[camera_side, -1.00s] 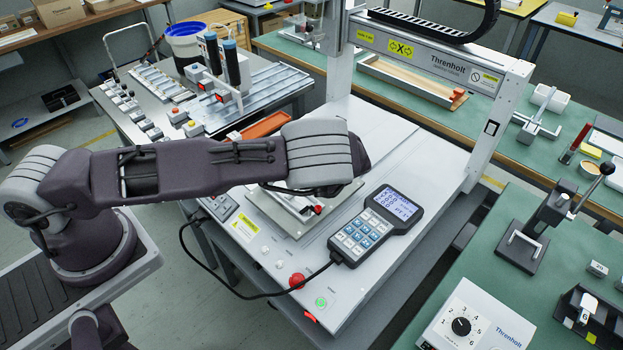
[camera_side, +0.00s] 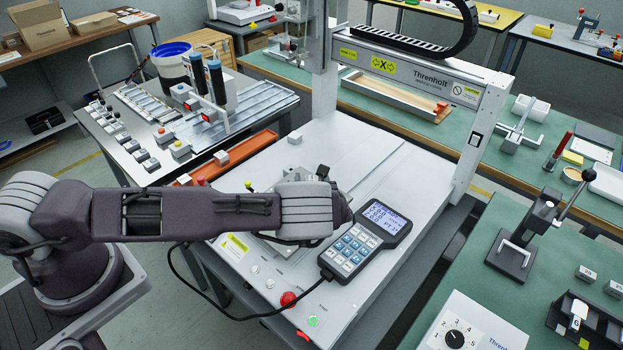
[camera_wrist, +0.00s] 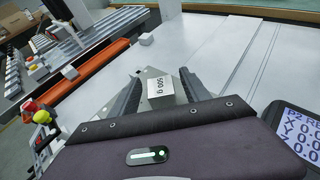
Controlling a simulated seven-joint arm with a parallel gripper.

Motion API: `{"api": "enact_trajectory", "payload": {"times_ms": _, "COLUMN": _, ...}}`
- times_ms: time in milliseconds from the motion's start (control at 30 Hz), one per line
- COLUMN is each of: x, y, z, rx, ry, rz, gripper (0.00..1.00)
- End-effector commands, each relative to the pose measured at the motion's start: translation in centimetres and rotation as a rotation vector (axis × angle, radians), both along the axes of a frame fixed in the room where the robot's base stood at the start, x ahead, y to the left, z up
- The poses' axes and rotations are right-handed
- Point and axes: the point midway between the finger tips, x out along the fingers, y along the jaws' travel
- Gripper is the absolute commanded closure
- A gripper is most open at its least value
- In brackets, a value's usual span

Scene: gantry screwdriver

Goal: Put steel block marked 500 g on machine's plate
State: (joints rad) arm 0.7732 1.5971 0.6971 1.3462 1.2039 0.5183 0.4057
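The steel block marked 500 g (camera_wrist: 160,87) is between the two dark ribbed fingers of my gripper (camera_wrist: 158,92) in the wrist view. The fingers appear to close on its two sides, with the label facing the wrist camera. In the side view my wrist (camera_side: 308,210) is low over the front of the machine bed, and a grey block (camera_side: 290,174) shows just behind it. The machine's plate (camera_side: 268,251) is mostly hidden under my wrist, with only an edge showing. I cannot tell whether the block touches anything below.
The handheld pendant (camera_side: 365,235) lies close to the right of my wrist, its cable running along the bed front. A red button (camera_side: 288,298) is at the front edge. An orange tray (camera_side: 238,152) is behind left. The white bed (camera_side: 375,150) is clear toward the gantry (camera_side: 410,75).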

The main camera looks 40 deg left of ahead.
Motion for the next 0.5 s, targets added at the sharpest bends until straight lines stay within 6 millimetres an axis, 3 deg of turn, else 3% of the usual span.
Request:
{"api": "enact_trajectory", "payload": {"times_ms": 267, "x": -0.1, "y": -0.2, "z": 0.5, "rx": -0.001, "ry": -0.001, "rz": -0.001, "gripper": 0.46}}
{"api": "enact_trajectory", "payload": {"times_ms": 500, "x": -4.0, "y": -4.2, "z": 2.7, "rx": -0.002, "ry": 0.0, "rz": -0.003, "gripper": 0.46}}
